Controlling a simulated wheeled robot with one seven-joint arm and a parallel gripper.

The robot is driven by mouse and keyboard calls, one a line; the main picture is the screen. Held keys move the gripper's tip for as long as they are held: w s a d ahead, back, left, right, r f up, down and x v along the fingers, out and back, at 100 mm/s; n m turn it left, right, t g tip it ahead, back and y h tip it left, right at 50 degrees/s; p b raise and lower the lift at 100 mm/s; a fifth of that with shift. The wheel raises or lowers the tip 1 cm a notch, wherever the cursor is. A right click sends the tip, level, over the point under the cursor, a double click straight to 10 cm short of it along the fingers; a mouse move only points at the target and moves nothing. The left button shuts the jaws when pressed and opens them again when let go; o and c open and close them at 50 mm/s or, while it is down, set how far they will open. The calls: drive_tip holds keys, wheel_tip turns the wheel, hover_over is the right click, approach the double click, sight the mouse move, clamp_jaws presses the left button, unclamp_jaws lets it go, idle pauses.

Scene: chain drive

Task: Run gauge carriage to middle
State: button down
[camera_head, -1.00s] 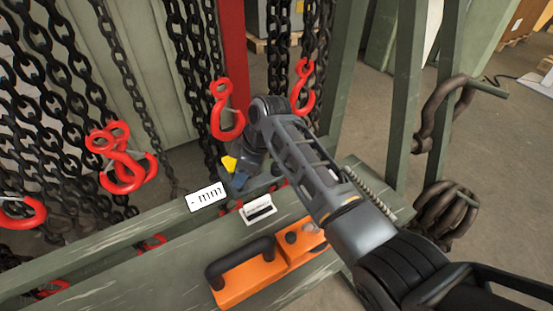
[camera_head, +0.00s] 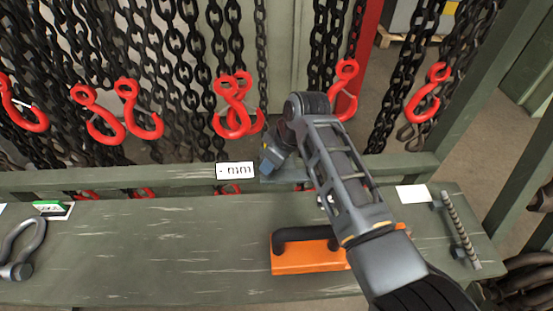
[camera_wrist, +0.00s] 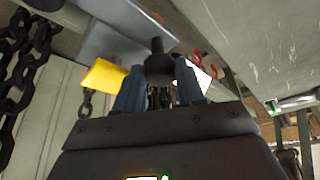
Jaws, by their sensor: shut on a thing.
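My gripper (camera_wrist: 159,85) is shut on a dark round knob (camera_wrist: 158,66), which sits between its blue fingers in the wrist view. The knob is under or against a grey plate (camera_wrist: 118,42), which looks like part of the gauge carriage. A yellow piece (camera_wrist: 103,76) is beside the left finger and a white piece (camera_wrist: 204,78) is behind the right one. In the head view, my gripper (camera_head: 270,158) is at the bench's back rail (camera_head: 120,181), just right of a white "mm" label (camera_head: 235,170). My arm hides most of the carriage there, and its scale position cannot be read.
Red hooks (camera_head: 235,105) on black chains hang behind the rail. On the bench (camera_head: 150,245) lie an orange tool (camera_head: 300,257) with a black handle, a grey shackle (camera_head: 22,250), a white card (camera_head: 412,193) and a threaded rod (camera_head: 459,231). The bench's middle left is clear.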

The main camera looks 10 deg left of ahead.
drive_tip(key=c, duration=1)
unclamp_jaws()
drive_tip(key=shift+o, duration=0.2)
drive_tip(key=v, duration=0.7)
drive_tip(key=shift+r, duration=0.4)
drive_tip(key=shift+s, duration=0.1)
